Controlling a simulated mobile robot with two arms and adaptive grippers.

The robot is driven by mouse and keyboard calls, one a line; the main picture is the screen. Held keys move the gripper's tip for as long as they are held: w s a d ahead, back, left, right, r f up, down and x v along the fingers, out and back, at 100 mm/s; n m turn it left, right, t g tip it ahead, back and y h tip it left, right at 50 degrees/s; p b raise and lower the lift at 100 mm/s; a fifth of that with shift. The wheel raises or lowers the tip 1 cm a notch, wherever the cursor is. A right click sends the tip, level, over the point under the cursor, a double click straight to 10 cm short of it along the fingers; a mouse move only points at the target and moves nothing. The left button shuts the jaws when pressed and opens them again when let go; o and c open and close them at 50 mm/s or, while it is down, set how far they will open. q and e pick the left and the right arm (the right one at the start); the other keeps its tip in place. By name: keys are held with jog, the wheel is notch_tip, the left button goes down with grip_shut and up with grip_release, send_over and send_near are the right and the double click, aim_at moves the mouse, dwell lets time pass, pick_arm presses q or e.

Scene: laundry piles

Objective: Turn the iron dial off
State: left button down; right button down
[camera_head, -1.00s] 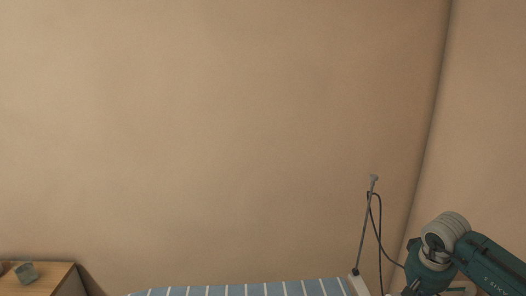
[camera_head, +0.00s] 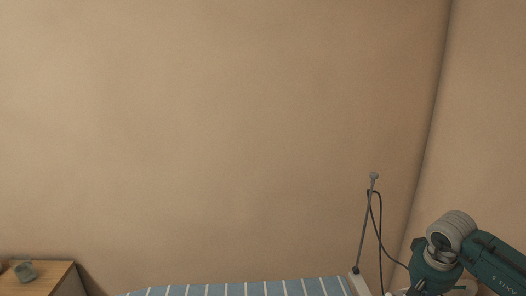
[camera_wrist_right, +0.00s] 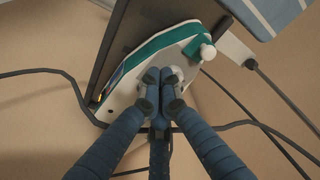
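In the right wrist view, the iron (camera_wrist_right: 150,55) has a white body with teal parts and rests on a dark panel. A white round knob (camera_wrist_right: 207,52) sticks out at its upper right. My right gripper (camera_wrist_right: 160,78) is over the middle of the iron, its blue fingertips drawn together. A pale rounded part (camera_wrist_right: 178,74) shows just behind the fingertips. The dial cannot be clearly made out, and the fingers hide that part of the iron. In the head view only my right arm shows, at the lower right. My left gripper is out of view.
A blue striped ironing board (camera_head: 240,289) is at the bottom of the head view, with a thin upright rod (camera_head: 366,225) and dark cord at its right end. Cords (camera_wrist_right: 50,72) cross near the iron. A wooden cabinet (camera_head: 50,276) stands far left.

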jog(key=shift+s+r, duration=0.15)
jog(key=shift+s, duration=0.05)
notch_tip(320, 180, up, 6)
jog(key=p, duration=0.4)
